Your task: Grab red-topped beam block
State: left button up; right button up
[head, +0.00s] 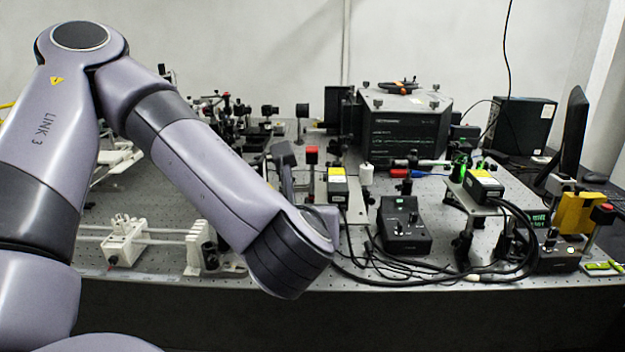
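A red-topped block (311,155) stands upright on a thin post near the middle of the bench. A second red-topped piece (603,213) on a dark post stands at the far right; I cannot tell from looks alone which is the beam block. My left arm comes in from the left and bends at the wrist over the bench's front. A grey part that looks like my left gripper (286,172) shows behind the wrist, just left of the nearer red-topped block. Its fingers are mostly hidden, so its opening and any contact are unclear. My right gripper is out of view.
A black control box (405,226) and yellow-labelled boxes (338,186) sit right of my wrist. Dark cables (385,262) loop along the front. A large black instrument (405,130) stands behind. White rail optics (124,240) lie at left. The perforated bench is crowded.

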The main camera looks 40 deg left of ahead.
aim_at(311, 151)
jog(key=i+j, duration=0.7)
jog(key=j, duration=0.15)
